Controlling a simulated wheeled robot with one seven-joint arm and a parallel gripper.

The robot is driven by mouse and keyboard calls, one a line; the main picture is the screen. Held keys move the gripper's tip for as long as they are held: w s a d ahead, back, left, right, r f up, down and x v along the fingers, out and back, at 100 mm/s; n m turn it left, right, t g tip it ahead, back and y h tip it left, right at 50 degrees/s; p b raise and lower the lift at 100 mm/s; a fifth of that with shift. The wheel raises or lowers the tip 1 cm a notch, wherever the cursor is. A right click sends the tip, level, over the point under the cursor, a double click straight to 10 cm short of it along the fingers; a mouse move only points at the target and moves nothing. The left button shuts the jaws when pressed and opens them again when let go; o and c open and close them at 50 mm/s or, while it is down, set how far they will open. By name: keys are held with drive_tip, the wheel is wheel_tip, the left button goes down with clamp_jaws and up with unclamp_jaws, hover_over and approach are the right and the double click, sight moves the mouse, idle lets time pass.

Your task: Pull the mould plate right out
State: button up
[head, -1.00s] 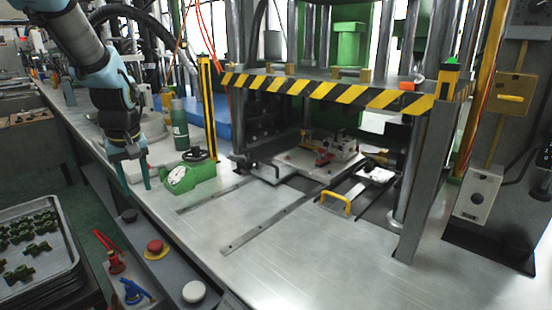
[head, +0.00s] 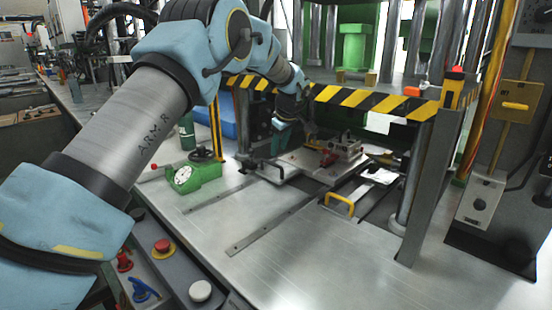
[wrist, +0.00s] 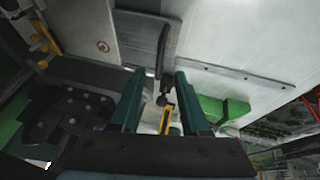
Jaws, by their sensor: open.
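The pale mould plate (head: 289,158) lies on the press bed under the striped guard, with metal blocks and red clamps on top. A grey tongue with a black bar handle (head: 252,162) is at its left front; the handle also shows in the wrist view (wrist: 163,45). My gripper (head: 281,142) hangs by the left guard post, above the plate's left part. In the wrist view its two green fingers (wrist: 160,78) are apart, with the handle's lower end in the picture between them. I cannot tell the height gap. My arm crosses the head view.
A yellow handle (head: 340,204) stands right of the plate. The black and yellow guard bar (head: 370,99) runs close to my wrist. A green gauge block (head: 193,177) sits left on the table. Two flat rails and clear metal table (head: 300,262) lie in front.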

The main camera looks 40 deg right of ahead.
sight(276, 165)
drive_tip(key=p+x, duration=0.2)
drive_tip(key=x, duration=0.5)
drive_tip(key=shift+w, duration=0.1)
drive_tip(key=shift+c, duration=0.3)
clamp_jaws()
idle(0.9)
